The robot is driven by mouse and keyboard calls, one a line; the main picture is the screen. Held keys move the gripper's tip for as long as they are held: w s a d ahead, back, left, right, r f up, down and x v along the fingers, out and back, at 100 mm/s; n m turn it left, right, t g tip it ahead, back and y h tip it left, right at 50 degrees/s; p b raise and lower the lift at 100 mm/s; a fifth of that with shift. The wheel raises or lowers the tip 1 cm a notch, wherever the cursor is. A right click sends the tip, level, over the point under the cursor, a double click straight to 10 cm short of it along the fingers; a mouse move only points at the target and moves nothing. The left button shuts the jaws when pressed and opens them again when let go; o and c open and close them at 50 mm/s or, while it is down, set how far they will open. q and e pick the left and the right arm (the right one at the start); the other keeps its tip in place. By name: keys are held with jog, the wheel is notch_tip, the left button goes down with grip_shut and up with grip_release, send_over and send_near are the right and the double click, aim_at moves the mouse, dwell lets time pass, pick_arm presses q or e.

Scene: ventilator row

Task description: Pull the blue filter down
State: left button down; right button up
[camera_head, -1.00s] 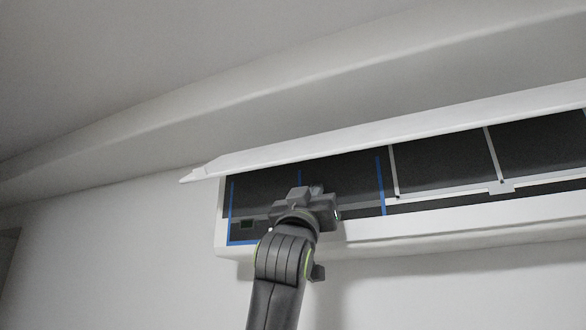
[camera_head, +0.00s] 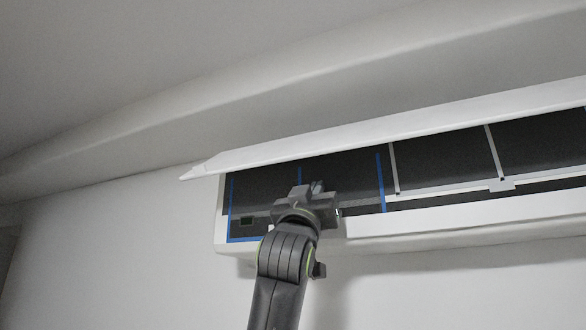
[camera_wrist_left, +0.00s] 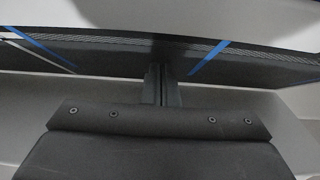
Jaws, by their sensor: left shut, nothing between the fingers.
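The blue filter (camera_head: 345,178) is a dark mesh panel with blue edge strips, in the left part of the open white wall unit. My left gripper (camera_head: 309,188) is in front of its middle and hides part of its lower edge. In the left wrist view the gripper (camera_wrist_left: 161,72) is shut with nothing between its fingers, and its tips are close to the dark filter mesh (camera_wrist_left: 115,52). Whether the tips touch the filter, I cannot tell. My right gripper is not in view.
The unit's white cover (camera_head: 400,124) is raised above the filter. A second dark filter with a light frame (camera_head: 440,158) sits to the right. The unit's white lower lip (camera_head: 450,219) runs below. The wall (camera_head: 120,260) to the left is bare.

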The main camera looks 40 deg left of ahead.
pick_arm(q)
jog(key=shift+w, duration=0.15)
jog(key=shift+f+b, duration=1.9)
jog(key=shift+f, duration=0.3)
jog(key=shift+s+f+b, duration=0.1)
jog(key=shift+s+b, duration=0.2)
jog(key=shift+b, duration=0.1)
jog(key=shift+s+d, duration=0.1)
jog(key=shift+s, duration=0.15)
jog(key=shift+b+v, duration=1.95)
jog(key=shift+b, duration=0.2)
jog(key=shift+s, duration=0.1)
